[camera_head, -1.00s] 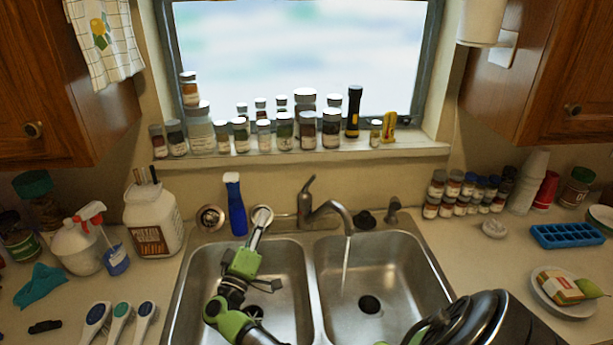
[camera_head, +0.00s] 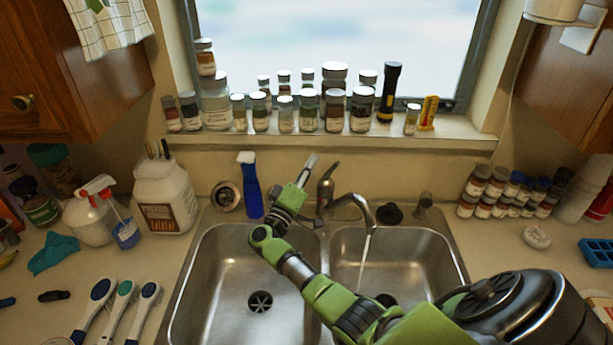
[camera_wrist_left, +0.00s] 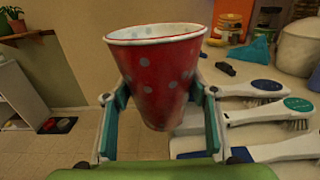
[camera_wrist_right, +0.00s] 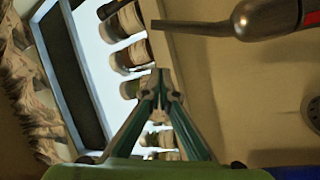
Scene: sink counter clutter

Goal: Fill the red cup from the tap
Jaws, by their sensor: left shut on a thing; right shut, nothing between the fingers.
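The red cup (camera_wrist_left: 160,85) with pale dots and a white rim is upright between the fingers of my left gripper (camera_wrist_left: 158,98), which is shut on it. Its contents are hidden. The cup and left gripper are outside the head view. The tap (camera_head: 350,203) stands behind the sink divider, and a thin water stream (camera_head: 366,248) falls from its spout into the right basin. My right gripper (camera_head: 312,162) is shut and empty, raised just left of the tap lever (camera_head: 327,180). In the right wrist view a grey metal lever (camera_wrist_right: 195,27) shows above the fingertips, apart from them.
A blue spray bottle (camera_head: 249,188) stands behind the left basin (camera_head: 215,275). Several jars and a flashlight (camera_head: 388,92) line the windowsill. Brushes (camera_head: 122,300) and a white jug (camera_head: 165,197) are on the left counter. Several small bottles (camera_head: 490,192) stand on the right.

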